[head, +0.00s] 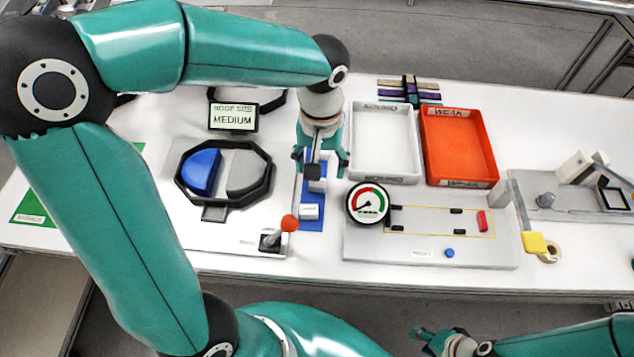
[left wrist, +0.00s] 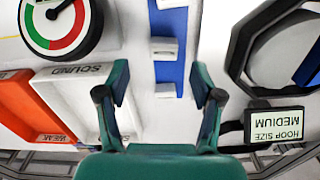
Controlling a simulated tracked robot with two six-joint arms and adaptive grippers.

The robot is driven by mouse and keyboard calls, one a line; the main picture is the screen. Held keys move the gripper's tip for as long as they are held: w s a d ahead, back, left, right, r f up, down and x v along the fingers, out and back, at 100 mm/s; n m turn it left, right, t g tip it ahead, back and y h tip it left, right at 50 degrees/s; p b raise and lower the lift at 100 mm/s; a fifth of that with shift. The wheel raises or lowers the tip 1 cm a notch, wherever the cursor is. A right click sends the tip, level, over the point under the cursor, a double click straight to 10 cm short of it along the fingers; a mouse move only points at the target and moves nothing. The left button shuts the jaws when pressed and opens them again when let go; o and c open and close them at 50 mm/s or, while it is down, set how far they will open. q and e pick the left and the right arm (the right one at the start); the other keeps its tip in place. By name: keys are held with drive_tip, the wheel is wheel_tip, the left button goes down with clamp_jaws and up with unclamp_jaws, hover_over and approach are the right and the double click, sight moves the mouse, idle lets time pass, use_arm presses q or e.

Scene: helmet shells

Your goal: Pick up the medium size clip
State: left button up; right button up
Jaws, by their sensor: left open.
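White clips stand in a row on a blue strip (head: 314,223). In the head view, the near clip (head: 309,211) shows clearly and another clip (head: 317,185) is partly under my left gripper (head: 320,168). In the left wrist view, the strip (left wrist: 178,20) carries a clip at the top edge (left wrist: 170,3), a middle clip (left wrist: 164,47) and a far clip (left wrist: 165,90). My left gripper (left wrist: 159,85) is open and empty above the strip, its fingers either side of the far clip. My right gripper (head: 428,340) is low at the bottom edge; its opening is unclear.
A screen (head: 233,117) reads HOOP SIZE MEDIUM. A black octagonal hoop (head: 268,180) lies left of the strip. A dial gauge (head: 368,203), a white tray (head: 386,178) and an orange tray (head: 460,180) stand to the right. An orange-knobbed lever (head: 289,223) is near the strip's front.

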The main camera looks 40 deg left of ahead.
sight(318, 185)
use_arm(q)
drive_tip(key=shift+s+a+f, duration=0.1)
drive_tip(key=shift+a+f, duration=0.05)
drive_tip(key=shift+f, duration=1.3)
drive_tip(key=shift+a+f, duration=0.1)
drive_tip(key=shift+f, duration=1.3)
drive_tip(key=c, duration=0.9)
